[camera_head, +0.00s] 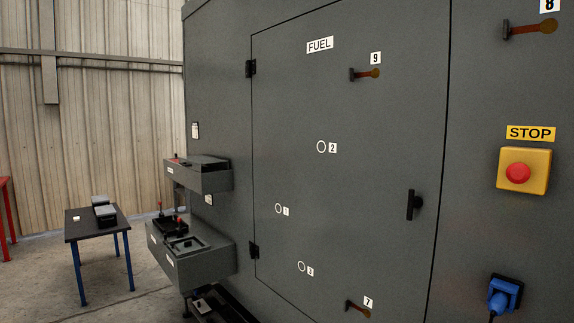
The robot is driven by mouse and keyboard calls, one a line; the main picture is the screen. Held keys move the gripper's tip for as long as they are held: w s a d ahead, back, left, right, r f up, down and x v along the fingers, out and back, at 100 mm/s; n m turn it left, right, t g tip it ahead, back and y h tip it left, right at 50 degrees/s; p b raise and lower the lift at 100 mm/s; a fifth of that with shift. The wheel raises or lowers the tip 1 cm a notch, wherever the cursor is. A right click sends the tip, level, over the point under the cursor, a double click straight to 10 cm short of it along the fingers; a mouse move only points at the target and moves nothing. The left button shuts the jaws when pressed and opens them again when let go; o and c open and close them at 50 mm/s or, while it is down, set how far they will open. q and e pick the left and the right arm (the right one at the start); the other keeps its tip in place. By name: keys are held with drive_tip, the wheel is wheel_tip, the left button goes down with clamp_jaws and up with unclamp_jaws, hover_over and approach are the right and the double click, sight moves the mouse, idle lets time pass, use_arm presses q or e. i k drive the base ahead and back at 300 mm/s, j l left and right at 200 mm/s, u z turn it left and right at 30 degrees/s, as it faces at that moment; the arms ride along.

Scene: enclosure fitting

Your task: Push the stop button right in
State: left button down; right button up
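The stop button (518,173) is a round red button on a yellow square box (539,165) at the right of the grey enclosure wall. A yellow sign reading STOP (531,133) is just above it. The red button appears to stand out from its box, but how far is hard to tell. Neither of my grippers is in this view.
A blue plug in a socket (504,297) is below the stop box. The FUEL door (350,190) has a black handle (413,205). Grey trays (195,262) jut out at the left of the enclosure. A dark table (85,228) with blue legs stands further left.

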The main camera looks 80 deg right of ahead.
sight(518, 173)
drive_tip(key=z, duration=3.75)
